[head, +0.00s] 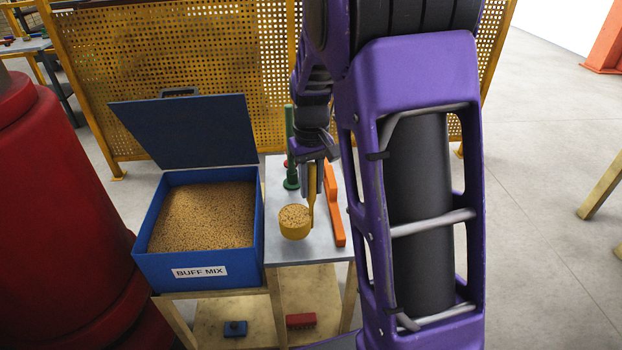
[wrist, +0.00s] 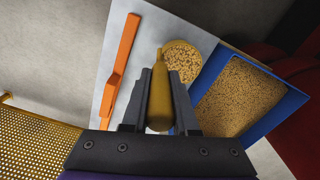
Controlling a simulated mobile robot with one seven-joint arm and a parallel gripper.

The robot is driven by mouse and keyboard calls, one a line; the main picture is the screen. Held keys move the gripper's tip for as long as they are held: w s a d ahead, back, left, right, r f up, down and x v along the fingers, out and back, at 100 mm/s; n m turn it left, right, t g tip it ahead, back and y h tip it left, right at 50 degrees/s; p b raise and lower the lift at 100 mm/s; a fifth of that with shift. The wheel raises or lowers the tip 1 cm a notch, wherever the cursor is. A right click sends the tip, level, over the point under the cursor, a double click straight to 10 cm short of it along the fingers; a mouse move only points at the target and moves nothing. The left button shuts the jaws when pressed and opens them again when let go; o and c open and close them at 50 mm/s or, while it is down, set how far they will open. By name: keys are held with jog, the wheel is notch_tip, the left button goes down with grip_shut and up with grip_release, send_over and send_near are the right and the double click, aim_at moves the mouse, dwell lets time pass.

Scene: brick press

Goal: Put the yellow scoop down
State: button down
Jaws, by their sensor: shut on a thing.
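The yellow scoop (head: 295,230) is full of tan granules and stands over the grey tabletop (head: 272,248), its handle upright. My gripper (head: 314,163) is shut on the upper part of that handle. In the wrist view the scoop's handle (wrist: 159,85) runs between the fingers of my gripper (wrist: 159,115), and the cup (wrist: 183,62) with its granules lies beyond. The cup is at or just above the tabletop; I cannot tell whether it touches.
A blue box (head: 199,272) labelled BUFF MIX, lid open and filled with tan granules, stands left of the table. An orange tool (head: 334,205) lies right of the scoop. A green post-like tool (head: 290,150) stands behind it. A perforated yellow fence (head: 190,55) stands at the back.

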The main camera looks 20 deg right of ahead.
aim_at(311, 196)
jog(key=shift+f, duration=1.7)
jog(key=c, duration=0.7)
grip_release()
notch_tip(311, 196, up, 12)
jog(key=shift+r+p, duration=0.15)
jog(key=shift+p, duration=0.35)
